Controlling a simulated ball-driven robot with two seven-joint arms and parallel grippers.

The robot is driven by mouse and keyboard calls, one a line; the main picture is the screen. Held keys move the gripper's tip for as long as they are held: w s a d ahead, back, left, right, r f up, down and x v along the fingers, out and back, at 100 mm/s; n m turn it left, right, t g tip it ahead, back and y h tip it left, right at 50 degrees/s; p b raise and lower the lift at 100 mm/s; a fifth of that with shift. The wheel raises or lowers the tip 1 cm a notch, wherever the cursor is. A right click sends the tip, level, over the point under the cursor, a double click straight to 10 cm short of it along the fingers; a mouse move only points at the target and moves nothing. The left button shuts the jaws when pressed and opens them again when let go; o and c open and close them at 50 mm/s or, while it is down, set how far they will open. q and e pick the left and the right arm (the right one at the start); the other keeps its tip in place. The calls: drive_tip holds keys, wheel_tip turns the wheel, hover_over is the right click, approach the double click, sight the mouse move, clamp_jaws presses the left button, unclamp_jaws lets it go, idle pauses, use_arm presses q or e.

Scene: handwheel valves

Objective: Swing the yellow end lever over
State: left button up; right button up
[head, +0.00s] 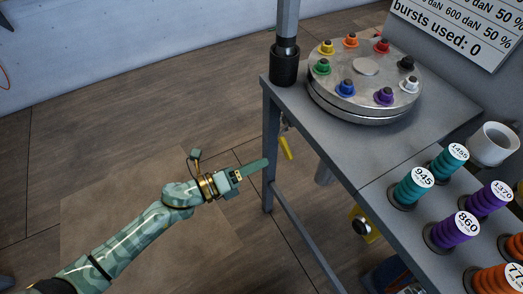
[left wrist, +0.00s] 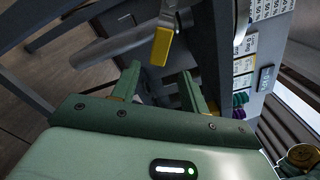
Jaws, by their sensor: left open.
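The yellow end lever (head: 286,147) hangs down at the left end of the grey bench, just below the bench top. In the left wrist view the lever (left wrist: 161,47) is a yellow grip on a grey metal arm, pointing down between and beyond my fingertips. My left gripper (head: 262,165) is beside the lever, to its lower left in the head view. It is open, with a clear gap between its green fingers in the left wrist view (left wrist: 160,82). The lever is apart from both fingers. My right gripper is out of view.
The bench (head: 340,150) carries a round metal plate (head: 365,68) with several coloured knobs, numbered spools (head: 413,188) and a white mug (head: 494,144). A dark post (head: 285,62) stands at its corner. A bench leg (head: 268,165) is close to my fingers. Floor (head: 110,140) to the left is clear.

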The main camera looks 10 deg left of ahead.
sight(284, 152)
use_arm(q)
drive_tip(key=shift+b+x, duration=0.45)
drive_tip(key=shift+x, duration=3.4)
drive_tip(key=c, duration=0.8)
